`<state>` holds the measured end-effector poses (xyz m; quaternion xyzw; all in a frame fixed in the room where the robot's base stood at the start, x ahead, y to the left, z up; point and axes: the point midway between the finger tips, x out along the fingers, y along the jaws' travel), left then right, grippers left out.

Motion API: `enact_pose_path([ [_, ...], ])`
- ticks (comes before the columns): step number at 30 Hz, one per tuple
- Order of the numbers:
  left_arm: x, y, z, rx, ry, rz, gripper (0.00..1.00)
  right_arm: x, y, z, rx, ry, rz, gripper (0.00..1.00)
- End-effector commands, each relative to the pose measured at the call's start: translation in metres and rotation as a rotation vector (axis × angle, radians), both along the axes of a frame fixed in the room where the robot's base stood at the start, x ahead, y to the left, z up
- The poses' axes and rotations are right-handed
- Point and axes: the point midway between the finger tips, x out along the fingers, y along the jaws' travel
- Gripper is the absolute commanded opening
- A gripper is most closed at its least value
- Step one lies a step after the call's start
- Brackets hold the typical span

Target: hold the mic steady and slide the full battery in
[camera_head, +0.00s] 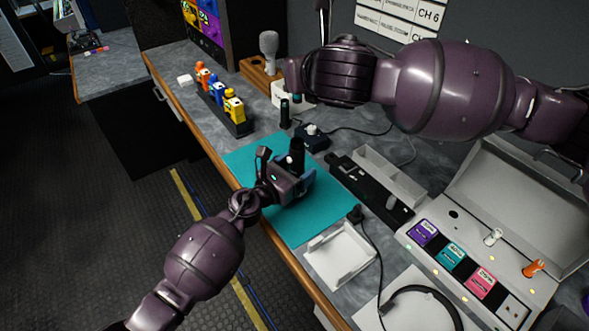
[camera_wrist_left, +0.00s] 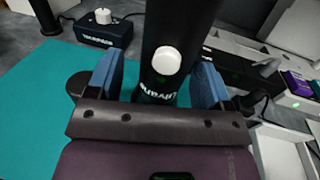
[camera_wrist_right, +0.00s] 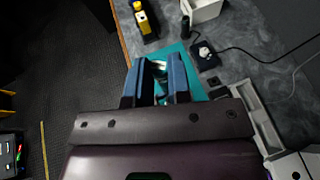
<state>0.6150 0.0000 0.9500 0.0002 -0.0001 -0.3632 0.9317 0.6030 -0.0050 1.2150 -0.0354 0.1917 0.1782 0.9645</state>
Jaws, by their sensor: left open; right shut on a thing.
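The black handheld mic (camera_head: 297,152) stands upright over the teal mat (camera_head: 325,205), its white button and label showing in the left wrist view (camera_wrist_left: 166,60). My left gripper (camera_head: 292,180) is open around the mic's body, with a blue finger pad on each side. My right gripper (camera_wrist_right: 156,75) is shut on a small shiny greenish cylinder, seemingly the battery (camera_wrist_right: 159,67), which is mostly hidden between its fingers. In the head view, the right gripper is above the far end of the bench, left of its own forearm. The mic's battery opening cannot be made out.
A black box with a white knob (camera_head: 311,131) and a dark upright cylinder (camera_head: 284,114) stand behind the mat. A white tray (camera_head: 340,254) and an open case (camera_head: 412,236) lie at the right.

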Motion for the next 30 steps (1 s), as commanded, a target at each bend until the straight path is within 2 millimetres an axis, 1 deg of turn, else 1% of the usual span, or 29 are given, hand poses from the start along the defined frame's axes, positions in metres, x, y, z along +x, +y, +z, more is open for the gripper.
enact_pose_path([
  [1, 0.0, 0.0, 0.0, 0.0, 0.0, 0.0, 0.73, 0.0, 0.0, 0.0, 0.0, 0.0, 0.0, 0.0],
  [2, 0.0, 0.0, 0.0, 0.0, 0.0, 0.0, 0.7, 0.0, 0.0, 0.0, 0.0, 0.0, 0.0, 0.0],
  [12, 0.0, 0.0, 0.0, 0.0, 0.0, 0.0, 0.18, 0.0, 0.0, 0.0, 0.0, 0.0, 0.0, 0.0],
  [14, 0.0, 0.0, 0.0, 0.0, 0.0, 0.0, 0.1, 0.0, 0.0, 0.0, 0.0, 0.0, 0.0, 0.0],
  [18, 0.0, 0.0, 0.0, 0.0, 0.0, 0.0, 0.1, 0.0, 0.001, 0.005, 0.001, -0.002, 0.002, 0.0],
  [23, 0.0, 0.0, 0.0, 0.001, 0.001, 0.0, 0.1, 0.005, 0.002, 0.026, -0.001, -0.005, 0.007, 0.0],
  [26, 0.0, 0.0, 0.0, 0.001, 0.001, 0.0, 0.1, 0.023, -0.008, 0.03, -0.006, -0.007, -0.011, 0.0],
  [27, 0.0, 0.0, 0.0, 0.001, 0.001, 0.0, 0.1, 0.029, -0.009, 0.03, -0.005, -0.006, 0.006, 0.0],
  [30, 0.0, 0.0, 0.0, 0.0, 0.0, 0.0, 0.1, 0.041, -0.009, 0.026, -0.003, -0.003, 0.066, 0.0],
])
